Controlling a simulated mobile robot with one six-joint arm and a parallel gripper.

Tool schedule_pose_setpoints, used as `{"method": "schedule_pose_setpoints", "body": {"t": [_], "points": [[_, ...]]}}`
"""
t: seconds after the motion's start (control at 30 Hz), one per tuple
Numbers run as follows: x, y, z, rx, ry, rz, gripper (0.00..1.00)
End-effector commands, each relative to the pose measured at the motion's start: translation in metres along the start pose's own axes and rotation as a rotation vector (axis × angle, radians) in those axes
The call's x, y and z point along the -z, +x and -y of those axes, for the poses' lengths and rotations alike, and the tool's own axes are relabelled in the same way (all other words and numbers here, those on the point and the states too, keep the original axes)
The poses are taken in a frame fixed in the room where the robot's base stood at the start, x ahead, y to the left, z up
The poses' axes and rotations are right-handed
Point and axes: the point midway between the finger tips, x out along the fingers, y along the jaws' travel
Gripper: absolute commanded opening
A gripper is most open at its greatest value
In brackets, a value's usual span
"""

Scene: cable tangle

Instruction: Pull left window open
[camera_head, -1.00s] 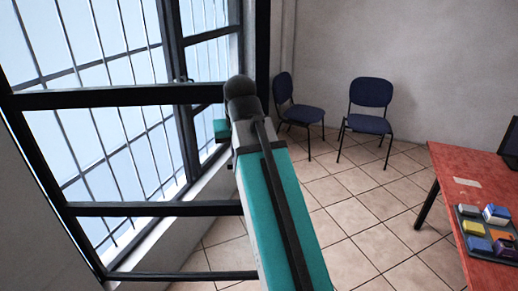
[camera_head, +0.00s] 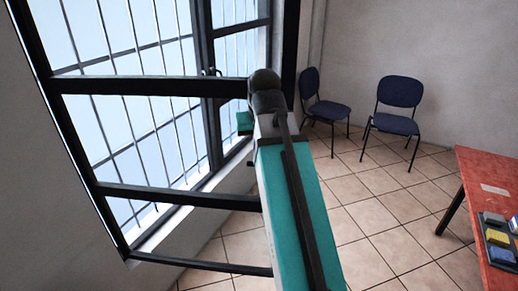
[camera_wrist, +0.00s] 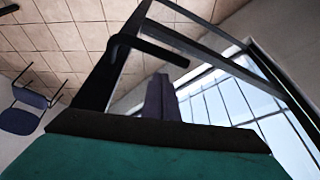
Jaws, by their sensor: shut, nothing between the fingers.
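The left window's sash (camera_head: 150,86) has a dark frame with several crossbars and stands swung into the room; floor tiles show through its lower part. Its free edge is hidden behind my teal arm in the head view. In the wrist view, the sash's dark edge post (camera_wrist: 103,78) and black lever handle (camera_wrist: 150,48) are close. My gripper (camera_wrist: 160,82) shows there as dark, closed fingers, empty, right of the post and just below the handle in the picture. I cannot tell whether they touch the sash. The head view hides the fingers behind the arm.
The fixed window frame (camera_head: 205,60) and barred opening lie behind the sash. Two blue chairs (camera_head: 398,95) (camera_head: 325,108) stand by the back wall. A red table (camera_head: 490,175) with small coloured boxes is at right. Tiled floor between is free.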

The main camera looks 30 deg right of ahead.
Motion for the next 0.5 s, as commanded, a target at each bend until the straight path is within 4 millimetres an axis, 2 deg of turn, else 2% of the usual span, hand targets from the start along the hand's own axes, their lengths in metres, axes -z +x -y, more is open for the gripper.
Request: {"method": "schedule_pose_setpoints", "body": {"t": [0.5], "points": [[0.004, -0.042, 0.010, 0.003, -0.008, -0.001, 0.00]]}}
